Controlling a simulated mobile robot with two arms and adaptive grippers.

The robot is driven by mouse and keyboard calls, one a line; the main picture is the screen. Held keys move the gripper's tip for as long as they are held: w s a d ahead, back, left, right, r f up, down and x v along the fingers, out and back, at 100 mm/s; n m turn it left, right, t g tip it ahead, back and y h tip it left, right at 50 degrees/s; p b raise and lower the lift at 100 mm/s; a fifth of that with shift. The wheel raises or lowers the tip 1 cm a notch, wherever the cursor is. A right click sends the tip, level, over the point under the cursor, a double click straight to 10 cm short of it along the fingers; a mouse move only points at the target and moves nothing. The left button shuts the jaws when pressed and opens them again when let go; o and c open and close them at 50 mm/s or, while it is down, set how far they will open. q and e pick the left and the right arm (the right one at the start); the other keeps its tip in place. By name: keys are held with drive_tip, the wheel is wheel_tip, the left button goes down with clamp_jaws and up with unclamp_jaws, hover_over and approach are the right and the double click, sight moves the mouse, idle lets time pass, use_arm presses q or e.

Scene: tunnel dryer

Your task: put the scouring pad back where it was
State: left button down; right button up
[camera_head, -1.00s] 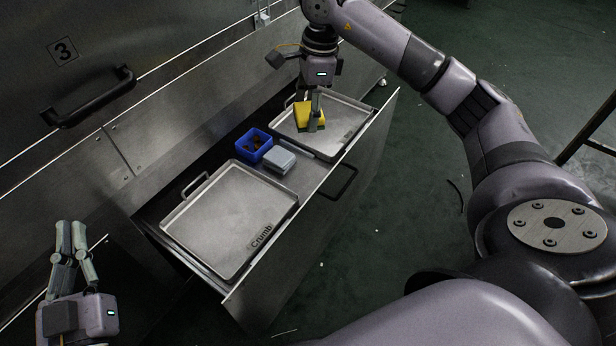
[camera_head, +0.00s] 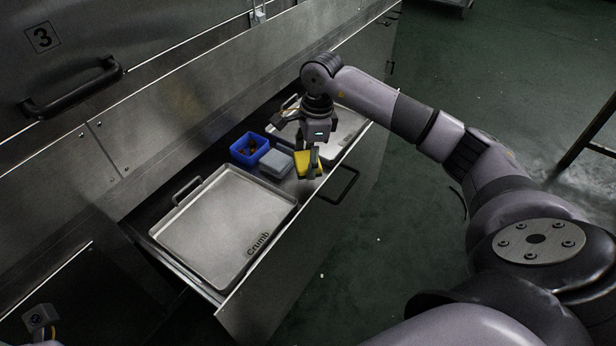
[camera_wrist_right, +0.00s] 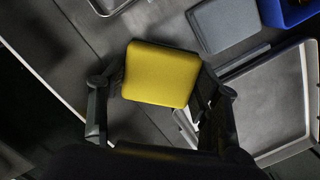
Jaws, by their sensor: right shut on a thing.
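The yellow scouring pad (camera_head: 303,164) is held between the fingers of my right gripper (camera_head: 313,163). It also shows in the right wrist view (camera_wrist_right: 162,75), with a finger of my right gripper (camera_wrist_right: 160,92) on either side. The pad is over the open drawer (camera_head: 266,264), just right of a grey block (camera_head: 277,163) and near the drawer's front wall. I cannot tell whether the pad touches the drawer floor. My left gripper's fingers are out of view; only a small part of that wrist shows at the lower left.
A blue bin (camera_head: 249,148) with small brown items stands beside the grey block. A large tray marked "Crumb" (camera_head: 225,225) fills the drawer's near part. Another tray (camera_head: 345,128) lies at the far end, partly hidden by my arm. The drawer handle (camera_head: 347,185) sticks out in front.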

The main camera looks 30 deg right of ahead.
sight(308, 183)
drive_tip(key=shift+f+b, duration=0.75)
drive_tip(key=shift+f, duration=1.9)
drive_tip(key=shift+f, duration=0.2)
drive_tip(key=o, duration=1)
drive_tip(key=shift+r, duration=0.1)
drive_tip(key=shift+o, duration=0.2)
